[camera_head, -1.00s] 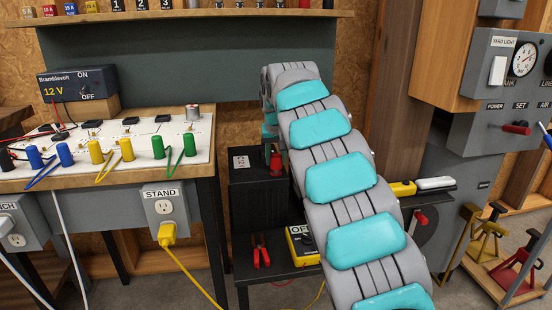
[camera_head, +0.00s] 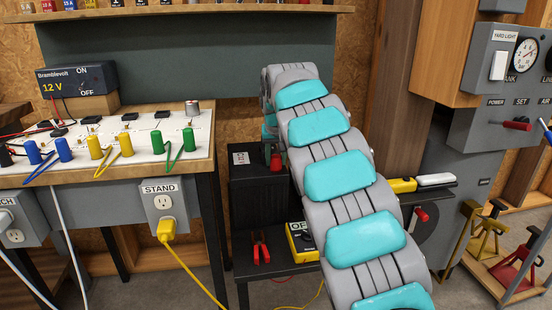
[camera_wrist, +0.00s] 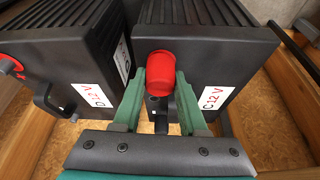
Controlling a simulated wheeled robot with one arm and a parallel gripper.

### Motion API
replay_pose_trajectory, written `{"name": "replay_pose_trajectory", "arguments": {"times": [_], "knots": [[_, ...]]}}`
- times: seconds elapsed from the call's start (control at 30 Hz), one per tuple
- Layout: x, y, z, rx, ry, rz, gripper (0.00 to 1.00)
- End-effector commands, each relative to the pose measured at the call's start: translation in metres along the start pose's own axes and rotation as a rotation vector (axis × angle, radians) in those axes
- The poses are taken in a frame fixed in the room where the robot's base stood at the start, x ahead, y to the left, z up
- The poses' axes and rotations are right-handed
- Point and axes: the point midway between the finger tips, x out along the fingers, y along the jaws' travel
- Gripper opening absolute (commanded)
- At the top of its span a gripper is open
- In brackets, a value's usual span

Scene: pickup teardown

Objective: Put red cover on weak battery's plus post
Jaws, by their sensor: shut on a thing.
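My gripper (camera_wrist: 160,92) is shut on the red cover (camera_wrist: 162,72), a small rounded cap between its green fingers in the wrist view. Battery C (camera_wrist: 235,55), a black block with a white "C 12 V" label, is on the right. Battery D (camera_wrist: 65,50), labelled "D 12 V", is on the left. Which battery is weak is not shown.
A dark shelf stand (camera_head: 270,272) holds red-handled clamps (camera_head: 261,250) and a yellow meter (camera_head: 302,240). A white-topped bench (camera_head: 110,165) with coloured plugs is on the left. Wooden rails (camera_wrist: 278,110) border the batteries.

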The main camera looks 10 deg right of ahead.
Motion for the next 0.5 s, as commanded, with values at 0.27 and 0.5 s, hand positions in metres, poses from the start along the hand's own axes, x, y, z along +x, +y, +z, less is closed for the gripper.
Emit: {"name": "replay_pose_trajectory", "arguments": {"times": [0.27, 0.5], "knots": [[0.0031, -0.0001, 0.0015, 0.0, -0.003, 0.0, 0.0], [0.0028, -0.0002, 0.0012, 0.0, -0.002, 0.0, 0.68]]}}
